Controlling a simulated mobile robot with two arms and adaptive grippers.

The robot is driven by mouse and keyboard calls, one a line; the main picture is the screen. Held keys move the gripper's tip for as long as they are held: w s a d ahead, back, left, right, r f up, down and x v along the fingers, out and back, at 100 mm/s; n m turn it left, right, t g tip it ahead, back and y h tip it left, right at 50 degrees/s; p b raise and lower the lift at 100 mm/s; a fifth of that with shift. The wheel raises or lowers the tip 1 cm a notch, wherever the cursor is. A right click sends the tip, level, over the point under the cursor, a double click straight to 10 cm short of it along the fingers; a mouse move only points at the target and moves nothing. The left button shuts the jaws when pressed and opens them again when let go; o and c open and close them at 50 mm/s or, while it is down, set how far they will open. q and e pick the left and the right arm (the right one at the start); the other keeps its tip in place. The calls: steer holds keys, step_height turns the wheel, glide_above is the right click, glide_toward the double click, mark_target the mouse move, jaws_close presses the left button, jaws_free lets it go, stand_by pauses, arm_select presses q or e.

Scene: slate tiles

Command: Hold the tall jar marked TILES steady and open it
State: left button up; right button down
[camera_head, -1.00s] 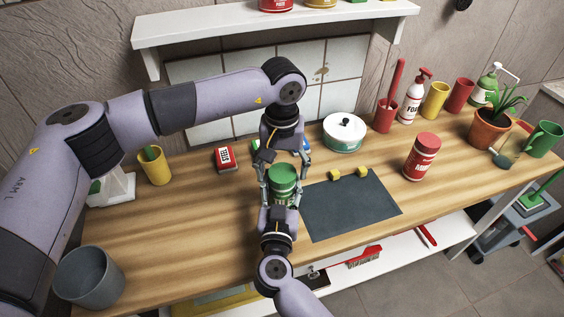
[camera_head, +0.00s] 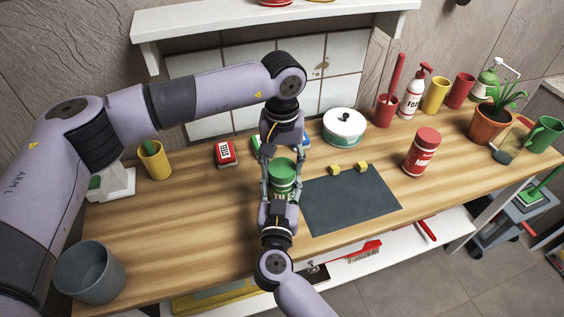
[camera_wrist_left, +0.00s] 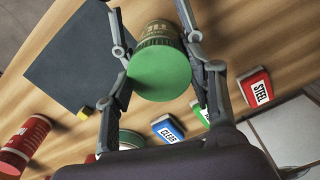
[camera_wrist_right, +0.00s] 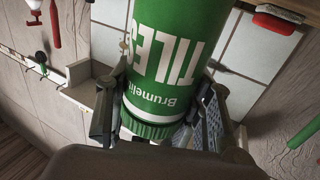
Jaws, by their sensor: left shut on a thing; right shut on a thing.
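The tall green TILES jar (camera_head: 283,196) stands upright at the middle of the worktop, mostly hidden between both grippers. Its green lid (camera_wrist_left: 160,72) is on top. The right wrist view shows the jar's white lettering (camera_wrist_right: 165,62) upside down, with the ribbed lid edge at the bottom. My left gripper (camera_head: 284,163) reaches from the back and above, shut with its fingers on both sides of the lid. My right gripper (camera_head: 280,191) reaches from the front and is shut on the jar; the exact height of its contact is hard to tell.
A dark mat (camera_head: 350,200) with two yellow blocks lies right of the jar. A red jar (camera_head: 421,153) and a white lidded pot (camera_head: 344,127) stand beyond. A red STEEL box (camera_head: 225,153) is at back left, a grey cup (camera_head: 90,272) front left.

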arm_select(q)
steer(key=n, duration=1.2)
steer(key=shift+n, duration=0.4)
steer(key=n, duration=0.3)
steer(key=shift+n, duration=0.4)
steer(key=n, duration=0.9)
steer(key=shift+n, duration=0.3)
steer(key=n, duration=0.5)
steer(key=shift+r+n, duration=0.1)
steer(key=shift+n, duration=0.3)
steer(key=n, duration=0.3)
steer(key=shift+n, duration=0.3)
steer(key=n, duration=0.3)
steer(key=shift+n, duration=0.4)
steer(key=n, duration=0.5)
